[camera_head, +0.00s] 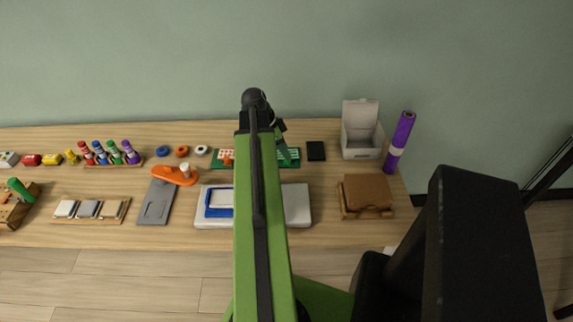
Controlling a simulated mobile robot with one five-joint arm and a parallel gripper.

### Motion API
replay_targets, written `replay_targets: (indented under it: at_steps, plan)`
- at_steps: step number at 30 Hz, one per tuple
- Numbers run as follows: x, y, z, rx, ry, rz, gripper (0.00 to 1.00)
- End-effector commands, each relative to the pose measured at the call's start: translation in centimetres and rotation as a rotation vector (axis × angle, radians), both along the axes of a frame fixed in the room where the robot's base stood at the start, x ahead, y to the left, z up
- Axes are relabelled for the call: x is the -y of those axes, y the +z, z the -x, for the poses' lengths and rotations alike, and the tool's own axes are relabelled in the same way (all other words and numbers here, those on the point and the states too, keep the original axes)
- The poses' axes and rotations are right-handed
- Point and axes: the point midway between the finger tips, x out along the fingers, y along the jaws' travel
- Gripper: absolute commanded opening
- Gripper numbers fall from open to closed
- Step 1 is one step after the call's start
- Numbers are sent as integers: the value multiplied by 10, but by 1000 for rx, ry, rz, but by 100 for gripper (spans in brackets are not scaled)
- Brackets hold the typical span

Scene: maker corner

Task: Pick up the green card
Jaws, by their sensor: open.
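A flat green card or board (216,164) lies towards the back of the wooden table, near its middle. A pale panel with red dots sits on its left part, and a rows-of-pale-marks part shows on the right. My green arm crosses in front and hides its middle, so I cannot tell whether it is one piece.
A black pad (316,151), an open white box (361,153) and a purple roll (400,139) stand to the right. A brown block (367,192) is at front right. A white case (298,205) lies in front. Tape rolls (182,151) and coloured bottles (114,152) are left.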

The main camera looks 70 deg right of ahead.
Motion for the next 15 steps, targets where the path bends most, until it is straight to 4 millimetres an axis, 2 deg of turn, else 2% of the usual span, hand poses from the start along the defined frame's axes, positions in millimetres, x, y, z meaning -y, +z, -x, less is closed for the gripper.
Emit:
replay_targets:
  at_steps: [6,8,15]
  plan:
    - [5,-41,5,0,-1,0,45]
    - [7,-48,9,0,-2,0,45]
    - [9,-47,11,0,-1,0,45]
